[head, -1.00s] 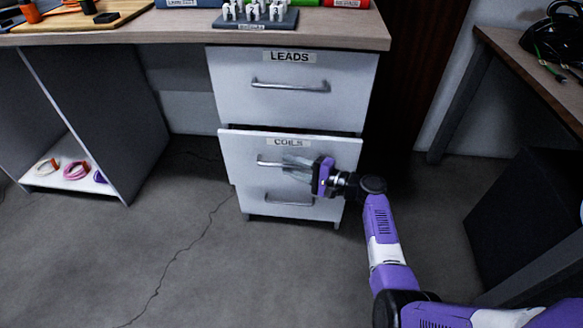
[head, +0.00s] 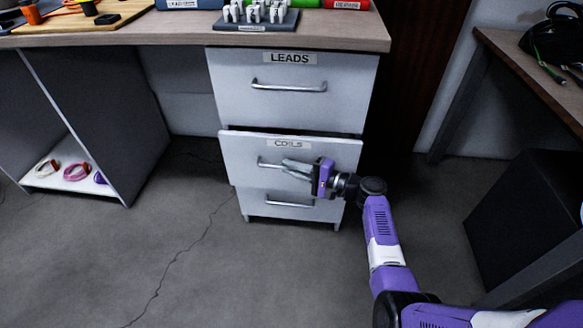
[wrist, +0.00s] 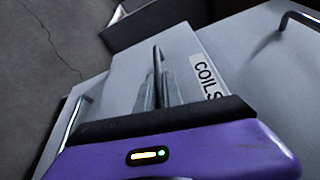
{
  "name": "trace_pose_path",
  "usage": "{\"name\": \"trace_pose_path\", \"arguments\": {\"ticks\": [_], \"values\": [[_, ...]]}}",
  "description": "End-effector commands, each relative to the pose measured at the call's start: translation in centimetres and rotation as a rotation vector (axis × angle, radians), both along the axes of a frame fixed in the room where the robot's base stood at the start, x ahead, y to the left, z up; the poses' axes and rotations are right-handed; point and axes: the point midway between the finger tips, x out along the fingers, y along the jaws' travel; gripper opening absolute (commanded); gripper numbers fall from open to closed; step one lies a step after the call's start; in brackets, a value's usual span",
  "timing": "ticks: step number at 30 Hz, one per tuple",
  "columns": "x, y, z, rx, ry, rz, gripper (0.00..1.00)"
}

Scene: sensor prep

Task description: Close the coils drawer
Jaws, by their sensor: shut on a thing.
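The coils drawer (head: 246,148) is the middle drawer of the white cabinet under the desk, and its label reads COILS. It stands a little out from the cabinet, with a dark gap above its front. My gripper (head: 285,168) is at its front and shut on the drawer's bar handle (head: 263,162). In the wrist view, my gripper's fingers (wrist: 158,90) close around the coils drawer handle (wrist: 156,56), beside the COILS label (wrist: 207,77). The fingers hide part of the handle.
The leads drawer (head: 235,95) above looks shut. A lower drawer (head: 265,208) with its own handle is below. The desk top (head: 340,30) overhangs the cabinet. A side table (head: 510,52) and a dark box (head: 525,215) stand at right. The floor at left front is clear.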

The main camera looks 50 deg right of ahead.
Motion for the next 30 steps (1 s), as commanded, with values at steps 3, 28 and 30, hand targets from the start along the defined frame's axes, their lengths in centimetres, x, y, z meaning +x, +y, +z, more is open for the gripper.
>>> {"name": "trace_pose_path", "arguments": {"ticks": [3, 28, 30], "values": [[0.0, 0.0, 0.0, 0.001, 0.001, 0.000, 0.00], [0.3, -0.4, -0.3, 0.000, -0.001, -0.001, 0.00], [0.9, -1.1, -0.5, -0.001, -0.001, -0.002, 0.00]]}}
